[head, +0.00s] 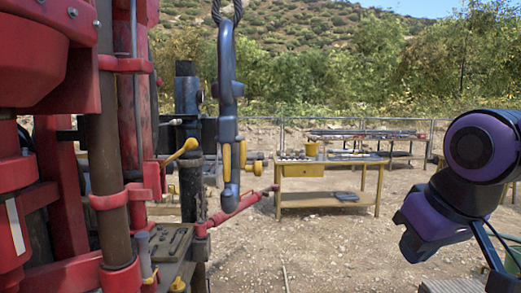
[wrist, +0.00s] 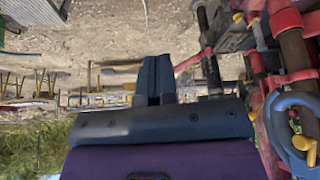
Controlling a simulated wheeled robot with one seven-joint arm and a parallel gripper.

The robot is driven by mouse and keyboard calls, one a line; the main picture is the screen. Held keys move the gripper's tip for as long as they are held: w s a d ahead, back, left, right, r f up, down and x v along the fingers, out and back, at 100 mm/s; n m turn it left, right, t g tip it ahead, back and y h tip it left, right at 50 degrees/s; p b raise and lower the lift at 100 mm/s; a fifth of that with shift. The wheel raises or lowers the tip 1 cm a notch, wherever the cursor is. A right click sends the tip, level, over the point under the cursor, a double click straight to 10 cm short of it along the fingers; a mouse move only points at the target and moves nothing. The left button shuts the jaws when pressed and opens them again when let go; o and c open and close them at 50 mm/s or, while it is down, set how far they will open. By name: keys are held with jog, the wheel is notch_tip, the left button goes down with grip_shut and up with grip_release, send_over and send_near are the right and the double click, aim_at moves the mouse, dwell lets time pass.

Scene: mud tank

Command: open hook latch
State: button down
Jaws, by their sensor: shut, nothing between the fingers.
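A blue-grey hook (head: 228,85) hangs upright from a rope in the middle of the head view. Yellow handle-like parts (head: 227,157) show at its lower end, and I cannot tell which part is the latch. The hook also shows at the lower right of the wrist view (wrist: 275,120), where its rounded loop has a yellow piece near it. My gripper (wrist: 153,62) is shut and empty, its two dark fingers together. In the head view my purple wrist is at the far right, well apart from the hook; the fingertips are not clearly visible there.
Red rig machinery (head: 120,190) with pipes and a yellow-handled lever stands left of and behind the hook. Gravel ground and open air lie between hook and arm.

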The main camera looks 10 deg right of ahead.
aim_at(242, 160)
jog(key=w+a+r+n+g+y, duration=0.3)
jog(key=w+a+r+n, duration=0.3)
jog(key=w+r, duration=0.4)
jog(key=w+a+r+n+g+y, duration=0.3)
jog(key=w+a+r+n+g, duration=0.2)
jog(key=w+r+n, duration=0.3)
jog(key=w+a+r, duration=0.1)
jog(key=w+r, duration=0.1)
jog(key=w, duration=0.1)
jog(key=shift+w+r+n, duration=0.25)
jog(key=shift+r+n, duration=0.05)
jog(key=s+a+f, duration=0.6)
jog(key=f, duration=0.3)
jog(key=shift+s+a, duration=0.15)
jog(key=shift+a, duration=0.15)
jog(key=shift+a+g, duration=0.1)
jog(key=shift+g, duration=0.3)
